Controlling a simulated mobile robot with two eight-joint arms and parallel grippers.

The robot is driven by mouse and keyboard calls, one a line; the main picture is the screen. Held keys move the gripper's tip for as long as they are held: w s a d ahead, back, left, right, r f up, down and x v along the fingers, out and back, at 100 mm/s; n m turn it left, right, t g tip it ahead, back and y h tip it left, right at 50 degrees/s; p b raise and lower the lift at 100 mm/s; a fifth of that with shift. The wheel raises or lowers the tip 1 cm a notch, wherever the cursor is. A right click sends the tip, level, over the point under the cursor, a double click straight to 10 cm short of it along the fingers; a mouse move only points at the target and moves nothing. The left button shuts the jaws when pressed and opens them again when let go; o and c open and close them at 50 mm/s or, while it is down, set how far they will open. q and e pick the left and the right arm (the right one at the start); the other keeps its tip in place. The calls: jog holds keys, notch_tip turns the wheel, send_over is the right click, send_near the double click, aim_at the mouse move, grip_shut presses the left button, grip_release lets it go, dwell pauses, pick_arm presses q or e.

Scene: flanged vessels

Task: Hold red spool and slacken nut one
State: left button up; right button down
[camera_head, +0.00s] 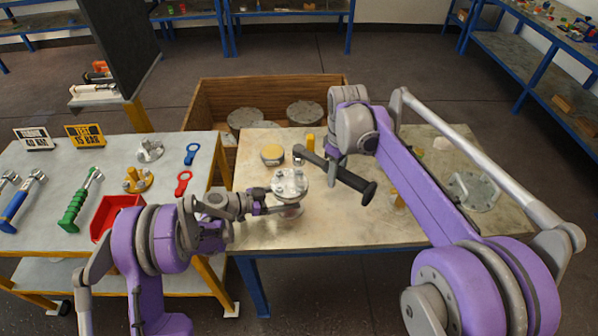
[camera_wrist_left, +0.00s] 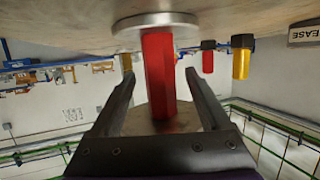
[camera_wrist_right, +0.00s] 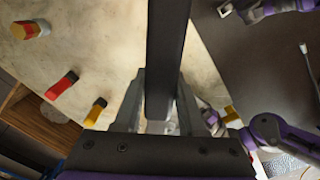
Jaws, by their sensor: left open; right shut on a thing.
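The red spool (camera_wrist_left: 159,75) stands between the two fingers of my left gripper (camera_wrist_left: 160,85) in the left wrist view, with a gap on both sides. A pale round flange (camera_wrist_left: 155,20) caps one end of it. In the head view the grey bolted flange (camera_head: 290,181) stands on the table beside my left gripper (camera_head: 268,207); the red part is hidden there. My right gripper (camera_head: 340,160) is shut on a dark long-handled tool (camera_head: 352,180), held above the table to the right of the flange. The tool's bar (camera_wrist_right: 165,50) fills the middle of the right wrist view. I cannot make out nut one.
A wooden crate (camera_head: 215,100) with round lids stands behind. Another flange (camera_head: 472,190) lies at the worktable's right. The front middle of the worktable is clear.

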pick_arm(q)
jog(key=v, duration=1.2)
jog(key=shift+r, duration=0.1)
jog(key=shift+s, duration=0.1)
